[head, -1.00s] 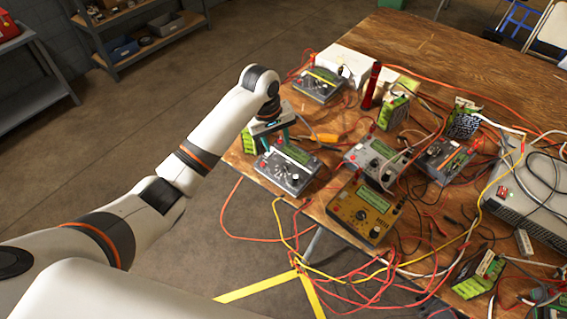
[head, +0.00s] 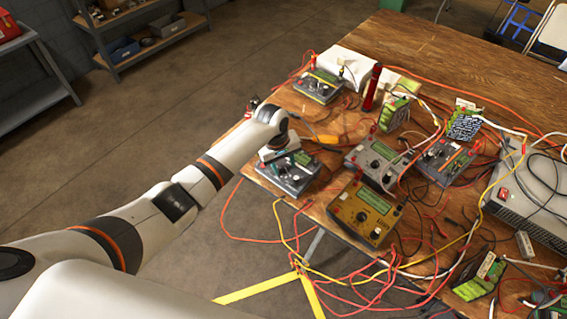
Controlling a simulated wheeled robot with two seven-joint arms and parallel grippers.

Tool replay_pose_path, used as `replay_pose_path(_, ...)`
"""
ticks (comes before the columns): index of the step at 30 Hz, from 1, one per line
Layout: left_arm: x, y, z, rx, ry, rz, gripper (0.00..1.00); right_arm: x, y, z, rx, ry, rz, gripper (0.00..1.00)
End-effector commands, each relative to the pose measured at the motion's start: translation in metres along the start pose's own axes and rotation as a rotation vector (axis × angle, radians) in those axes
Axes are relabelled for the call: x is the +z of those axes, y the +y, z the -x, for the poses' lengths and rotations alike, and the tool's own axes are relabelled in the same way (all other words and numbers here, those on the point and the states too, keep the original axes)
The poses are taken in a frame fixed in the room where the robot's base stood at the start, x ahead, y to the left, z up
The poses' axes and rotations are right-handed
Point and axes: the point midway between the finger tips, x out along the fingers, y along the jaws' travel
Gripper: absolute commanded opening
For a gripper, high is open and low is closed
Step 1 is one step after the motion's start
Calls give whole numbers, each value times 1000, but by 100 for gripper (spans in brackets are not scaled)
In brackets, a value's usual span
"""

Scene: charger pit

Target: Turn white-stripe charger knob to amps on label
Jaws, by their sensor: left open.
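My left gripper (head: 282,163) is open, its teal fingers pointing down over a dark grey charger (head: 305,181) at the table's left front edge. The fingers and wrist cover much of this charger's face, its knob included. I cannot tell whether the fingers touch the knob, and a white stripe on this charger is not clear. A grey charger (head: 378,161) stands to its right, its stripe also hard to make out. Green battery packs with pale labels stand by the chargers, such as one (head: 394,113) behind; their print is too small to read. My right gripper is not in view.
A gold charger (head: 362,214), an orange-striped charger (head: 443,161) and a yellow-striped charger (head: 319,86) stand around. A red cylinder (head: 372,88) stands upright. Red, black and yellow cables cross the table. A large metal power unit (head: 532,208) is at right. The table's back (head: 440,50) is clear.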

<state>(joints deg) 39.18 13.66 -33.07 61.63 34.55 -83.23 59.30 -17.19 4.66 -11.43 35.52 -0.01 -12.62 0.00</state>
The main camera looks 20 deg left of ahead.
Motion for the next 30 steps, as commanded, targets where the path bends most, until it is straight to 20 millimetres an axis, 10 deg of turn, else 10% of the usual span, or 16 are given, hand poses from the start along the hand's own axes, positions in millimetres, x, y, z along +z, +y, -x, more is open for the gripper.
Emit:
replay_pose_path(6,0,0,0,-1,0,0,41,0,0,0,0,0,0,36)
replay_pose_path(14,0,0,0,-1,0,0,0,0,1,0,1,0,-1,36)
replay_pose_path(30,0,-1,3,13,1,-160,0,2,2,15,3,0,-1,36)
